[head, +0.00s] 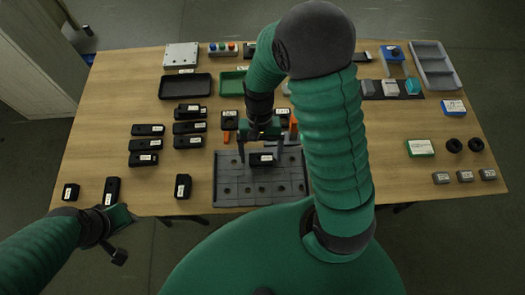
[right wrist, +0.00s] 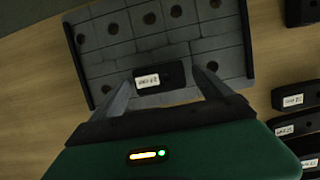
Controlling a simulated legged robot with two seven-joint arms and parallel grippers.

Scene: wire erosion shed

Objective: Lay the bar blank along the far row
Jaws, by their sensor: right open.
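A black bar blank with a white label (head: 262,159) lies over the far part of the grey plate with round holes (head: 232,190). My right gripper (head: 262,150) points down over it and is open, one finger to each side. In the right wrist view the bar (right wrist: 174,75) shows between the spread fingers (right wrist: 163,88), apparently on the plate (right wrist: 120,55), with no clear contact with the fingers. The holes beneath the bar are hidden. My left gripper (head: 117,250) is at the near left table edge; its jaws are not clear.
Several black labelled blocks (head: 143,144) stand left of the plate, some near the front edge. A black tray (head: 186,86) and a green tray (head: 232,83) lie behind. My right arm hides part of the table.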

